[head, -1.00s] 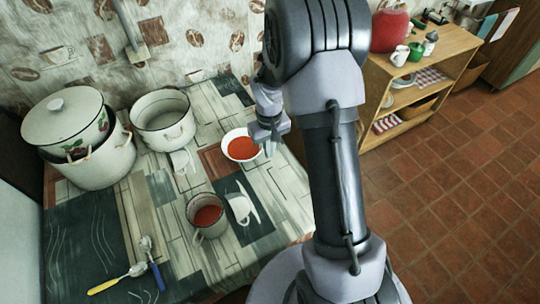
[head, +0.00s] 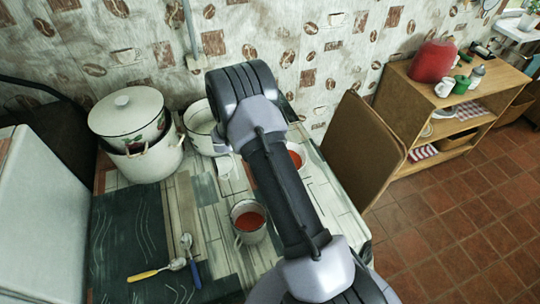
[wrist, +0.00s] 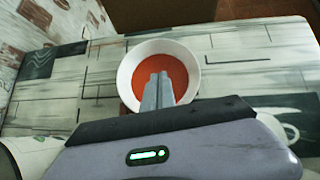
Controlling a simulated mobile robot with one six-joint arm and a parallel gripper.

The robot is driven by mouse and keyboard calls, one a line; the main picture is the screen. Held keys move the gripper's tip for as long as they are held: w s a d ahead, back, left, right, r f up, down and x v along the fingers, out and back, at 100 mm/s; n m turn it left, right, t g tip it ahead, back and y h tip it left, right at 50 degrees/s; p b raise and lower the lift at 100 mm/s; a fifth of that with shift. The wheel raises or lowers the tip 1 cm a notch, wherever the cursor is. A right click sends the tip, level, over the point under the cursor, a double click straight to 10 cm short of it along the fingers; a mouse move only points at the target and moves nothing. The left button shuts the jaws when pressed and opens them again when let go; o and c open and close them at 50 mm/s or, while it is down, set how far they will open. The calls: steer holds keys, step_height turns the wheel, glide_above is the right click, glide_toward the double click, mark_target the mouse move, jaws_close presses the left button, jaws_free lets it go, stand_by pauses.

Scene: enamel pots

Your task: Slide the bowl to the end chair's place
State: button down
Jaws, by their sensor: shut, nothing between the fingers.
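The white bowl (wrist: 125,78) of red soup stands upright on the patterned table (wrist: 60,100), ahead of my gripper in the wrist view. In the head view my arm covers part of the bowl (head: 297,154). My gripper (wrist: 158,78) is shut and empty, its fingertips overlapping the bowl's near side in the picture. Whether they touch the bowl I cannot tell. A brown upright panel, seemingly the end chair's back (head: 362,148), stands beyond the table's right end. A brown surface also shows beyond the table in the wrist view (wrist: 160,12).
A mug of red soup (head: 248,222) stands nearer me, left of my arm. A wooden shelf (head: 440,125) stands beyond the chair.

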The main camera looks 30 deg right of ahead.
mark_target(304, 151)
steer(key=b+x, duration=0.1)
steer(key=x, duration=0.3)
steer(key=shift+f, duration=0.2)
steer(key=d+b, duration=0.1)
steer(key=d, duration=0.2)
steer(key=shift+s+d, duration=0.1)
steer(key=shift+d, duration=0.55)
steer(key=shift+d, duration=0.1)
steer(key=d, duration=0.3)
steer(key=shift+s+d, duration=0.15)
steer(key=shift+s, duration=0.05)
